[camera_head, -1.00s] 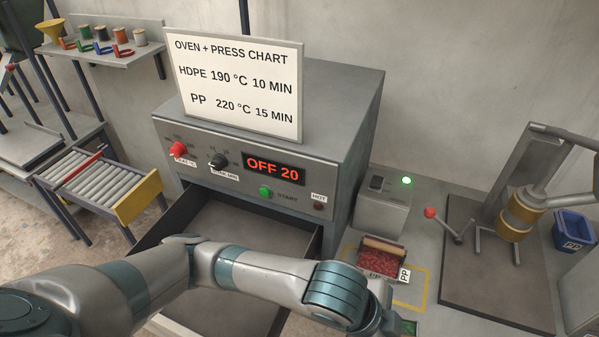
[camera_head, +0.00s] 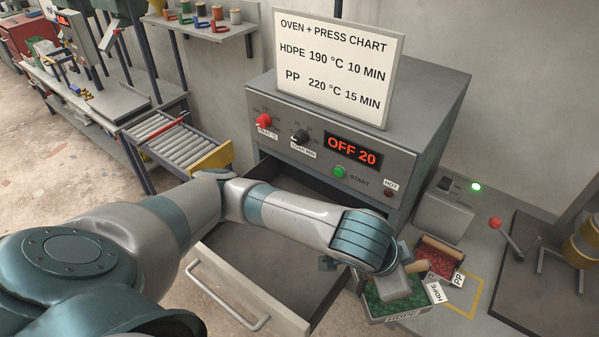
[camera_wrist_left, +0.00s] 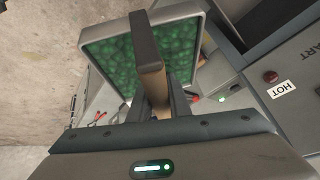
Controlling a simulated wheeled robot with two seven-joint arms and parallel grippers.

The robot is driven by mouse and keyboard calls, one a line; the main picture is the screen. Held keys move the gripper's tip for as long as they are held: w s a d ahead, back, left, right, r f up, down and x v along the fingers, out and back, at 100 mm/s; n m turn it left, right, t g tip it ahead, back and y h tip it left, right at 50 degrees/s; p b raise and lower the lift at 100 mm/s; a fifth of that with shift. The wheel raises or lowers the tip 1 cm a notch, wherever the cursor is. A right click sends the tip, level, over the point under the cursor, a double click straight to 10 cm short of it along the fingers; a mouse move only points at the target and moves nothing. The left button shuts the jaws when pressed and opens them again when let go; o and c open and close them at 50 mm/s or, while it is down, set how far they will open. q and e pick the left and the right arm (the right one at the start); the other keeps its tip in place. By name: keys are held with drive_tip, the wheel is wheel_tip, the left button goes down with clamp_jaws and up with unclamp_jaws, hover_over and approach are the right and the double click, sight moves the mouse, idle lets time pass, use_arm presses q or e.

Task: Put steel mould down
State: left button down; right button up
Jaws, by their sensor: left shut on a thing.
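My left gripper (camera_wrist_left: 155,108) is shut on the brown handle (camera_wrist_left: 150,70) of a steel mould (camera_wrist_left: 197,45) filled with green pellets. In the head view this mould (camera_head: 403,316), tagged HDPE, is under my left wrist, which hides part of it. It is just right of the oven's open drawer (camera_head: 255,245), near the front edge of the bench. I cannot tell whether it touches the bench. A second mould with red pellets (camera_head: 437,262), tagged PP, stands behind it to the right. My right gripper is not in view.
The grey oven (camera_head: 425,115) reads OFF 20, with a chart board (camera_head: 335,65) on top. Its drawer looks empty where visible, and my arm crosses above it. A small grey box (camera_head: 445,212) with a green light and a red-knobbed lever (camera_head: 496,225) stand to the right.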

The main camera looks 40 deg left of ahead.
use_arm(q)
drive_tip(key=w+a+r+n+y+b, duration=0.1)
drive_tip(key=w+a+n+y+b, duration=0.55)
drive_tip(key=a, duration=0.65)
drive_tip(key=f+n+b, duration=0.1)
drive_tip(key=b, duration=0.1)
drive_tip(key=w+a+f+n+h+b, duration=0.1)
drive_tip(key=f+b, duration=0.1)
drive_tip(key=f+n+b, duration=0.1)
drive_tip(key=f+b, duration=0.1)
drive_tip(key=b, duration=0.1)
drive_tip(key=shift+w+a+f, duration=0.2)
drive_tip(key=shift+w, duration=0.05)
drive_tip(key=shift+a, duration=0.1)
